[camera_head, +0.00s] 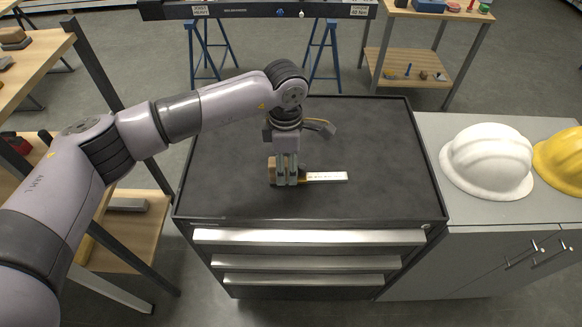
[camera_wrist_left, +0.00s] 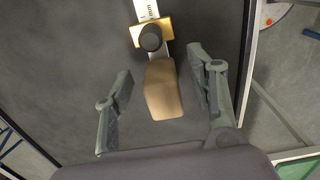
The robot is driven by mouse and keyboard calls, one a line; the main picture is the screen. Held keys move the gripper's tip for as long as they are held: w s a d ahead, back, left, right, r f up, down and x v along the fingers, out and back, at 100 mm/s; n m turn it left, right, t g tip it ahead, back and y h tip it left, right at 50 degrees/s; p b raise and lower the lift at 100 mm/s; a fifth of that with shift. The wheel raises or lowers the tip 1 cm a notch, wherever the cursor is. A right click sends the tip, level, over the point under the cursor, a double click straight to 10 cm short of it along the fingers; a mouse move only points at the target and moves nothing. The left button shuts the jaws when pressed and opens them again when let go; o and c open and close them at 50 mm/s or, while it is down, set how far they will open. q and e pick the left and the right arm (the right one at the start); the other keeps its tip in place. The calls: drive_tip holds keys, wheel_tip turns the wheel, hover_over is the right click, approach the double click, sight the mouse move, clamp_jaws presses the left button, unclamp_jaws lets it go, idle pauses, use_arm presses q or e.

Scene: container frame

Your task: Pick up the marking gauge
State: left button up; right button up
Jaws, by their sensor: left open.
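The marking gauge (camera_wrist_left: 163,90) lies on the dark top of the tool cabinet (camera_head: 380,140). In the left wrist view it shows a tan wooden body, a brass plate with a dark round knob, and a pale ruled bar running to the top edge. In the head view its white bar (camera_head: 327,176) points right from behind my gripper. My left gripper (camera_head: 286,184) points down over the gauge. In the left wrist view its two fingers (camera_wrist_left: 160,98) are open, one on each side of the wooden body, with gaps visible. My right gripper is not in view.
A white hard hat (camera_head: 487,160) and a yellow hard hat (camera_head: 562,160) sit on the grey cabinet at the right. Wooden shelving (camera_head: 125,222) stands at the left. The cabinet top around the gauge is otherwise clear.

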use_arm(q)
drive_tip(key=shift+c, duration=0.4)
clamp_jaws()
idle(0.4)
